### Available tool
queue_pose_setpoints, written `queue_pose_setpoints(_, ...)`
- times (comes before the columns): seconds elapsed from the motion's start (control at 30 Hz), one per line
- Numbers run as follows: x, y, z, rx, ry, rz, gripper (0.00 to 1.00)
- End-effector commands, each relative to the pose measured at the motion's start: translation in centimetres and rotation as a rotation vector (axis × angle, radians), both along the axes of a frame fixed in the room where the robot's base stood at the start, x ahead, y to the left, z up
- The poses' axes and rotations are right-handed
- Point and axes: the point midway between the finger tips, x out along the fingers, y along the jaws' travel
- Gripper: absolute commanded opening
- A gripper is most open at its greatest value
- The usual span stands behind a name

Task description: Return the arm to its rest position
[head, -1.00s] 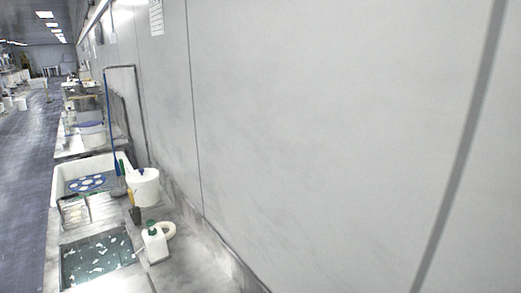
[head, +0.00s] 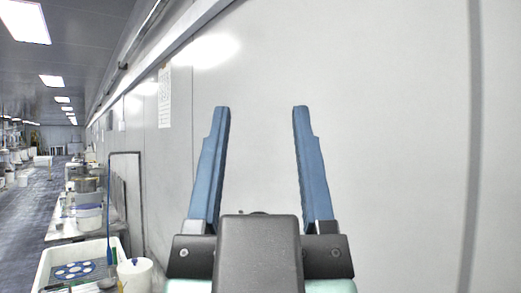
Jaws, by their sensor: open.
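My gripper (head: 261,112) is in the lower middle of the head view, pointing up in front of the pale wall. Its two blue fingers stand wide apart with only the wall showing between them. It is open and empty. Its dark body covers the bottom middle of the picture. The rest of my arm is mostly out of view.
A pale panelled wall (head: 400,130) fills the middle and right. At the lower left are a white sink tray (head: 50,270) with a blue disc (head: 75,271), and a white bucket (head: 134,276). A dark floor aisle (head: 30,215) runs back at the left.

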Motion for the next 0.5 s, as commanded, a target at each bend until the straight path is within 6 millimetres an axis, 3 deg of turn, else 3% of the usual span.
queue_pose_setpoints(0.1,-0.8,0.0,0.6,0.006,-0.029,0.005,0.61)
queue_pose_setpoints(0.4,-0.6,0.0,0.5,0.005,-0.024,0.003,0.61)
queue_pose_setpoints(0.5,-0.6,0.0,-1.3,0.004,-0.023,0.005,0.61)
